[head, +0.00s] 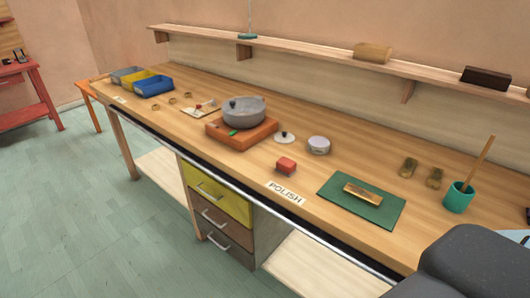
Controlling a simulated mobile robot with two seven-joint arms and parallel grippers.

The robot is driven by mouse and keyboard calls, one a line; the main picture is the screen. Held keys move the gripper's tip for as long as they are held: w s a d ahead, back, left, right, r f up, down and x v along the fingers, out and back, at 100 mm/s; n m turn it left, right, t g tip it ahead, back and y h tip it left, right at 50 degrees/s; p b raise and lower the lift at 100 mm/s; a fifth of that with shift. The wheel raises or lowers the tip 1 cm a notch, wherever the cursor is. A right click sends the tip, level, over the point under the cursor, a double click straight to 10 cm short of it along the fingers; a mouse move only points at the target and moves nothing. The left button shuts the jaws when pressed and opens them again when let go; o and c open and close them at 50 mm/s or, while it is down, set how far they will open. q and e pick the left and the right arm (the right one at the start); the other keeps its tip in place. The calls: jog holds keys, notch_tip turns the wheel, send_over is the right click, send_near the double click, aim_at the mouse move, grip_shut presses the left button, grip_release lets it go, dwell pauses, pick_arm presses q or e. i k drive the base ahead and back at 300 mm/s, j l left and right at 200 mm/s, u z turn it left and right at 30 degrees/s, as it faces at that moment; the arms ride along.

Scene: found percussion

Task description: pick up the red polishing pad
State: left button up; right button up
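The red polishing pad (286,165) is a small red block lying on the wooden workbench (240,170). It sits near the front edge, just behind the white POLISH label (287,194). Nothing touches it, and its top and front are in clear view. A dark grey part at the lower right corner looks like my own arm. Neither of my grippers shows in the head view.
A grey lidded pot (244,111) on an orange-red block (241,133), a white lid (284,138) and a lilac round tin (319,145) stand behind the pad. A green mat (337,202) with a wooden-brass bar lies right. A teal cup (457,199) holds a stick.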

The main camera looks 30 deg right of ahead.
aim_at(286, 167)
jog(key=k+z, duration=0.15)
jog(key=z, duration=1.1)
